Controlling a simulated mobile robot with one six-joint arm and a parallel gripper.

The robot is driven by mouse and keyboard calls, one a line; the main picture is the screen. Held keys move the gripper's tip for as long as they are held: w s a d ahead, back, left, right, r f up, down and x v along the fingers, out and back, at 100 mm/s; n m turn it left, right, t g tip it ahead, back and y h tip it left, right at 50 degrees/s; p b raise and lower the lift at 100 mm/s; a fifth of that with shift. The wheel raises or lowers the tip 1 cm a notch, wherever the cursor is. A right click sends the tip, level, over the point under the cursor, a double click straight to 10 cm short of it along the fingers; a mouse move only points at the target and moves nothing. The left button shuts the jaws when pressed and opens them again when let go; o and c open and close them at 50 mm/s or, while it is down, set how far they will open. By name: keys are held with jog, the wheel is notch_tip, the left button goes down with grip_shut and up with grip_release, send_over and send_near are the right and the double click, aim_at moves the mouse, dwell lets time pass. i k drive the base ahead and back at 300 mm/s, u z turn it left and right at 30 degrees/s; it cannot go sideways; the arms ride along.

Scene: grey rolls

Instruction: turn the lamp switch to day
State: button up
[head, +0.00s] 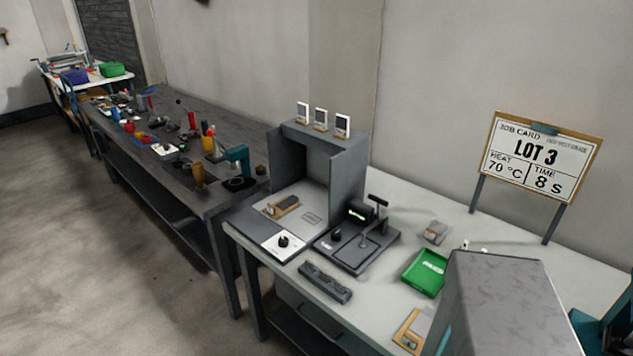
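A black rotary knob (284,241) sits on a white plate (272,246) at the front edge of a grey open-fronted booth (347,165). It looks like the lamp switch. The plate's markings are too small to read, and I cannot tell which position the knob points to. A small brown and dark item (283,206) lies on the booth's pale floor. My gripper does not show in the head view.
A black press-like device (352,247) with a lever stands right of the knob. A dark slotted block (325,282), a green tray (425,271) and a job card board (541,157) share the pale bench. A cluttered dark bench (180,110) runs left; the floor (100,250) is clear.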

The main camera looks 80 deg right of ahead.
aim_at(283, 243)
jog(key=z, duration=5.05)
jog(key=i, duration=0.15)
jog(key=u, duration=2.95)
jog(key=k, duration=0.8)
jog(key=z, duration=0.3)
jog(key=i, duration=0.5)
jog(key=z, duration=0.05)
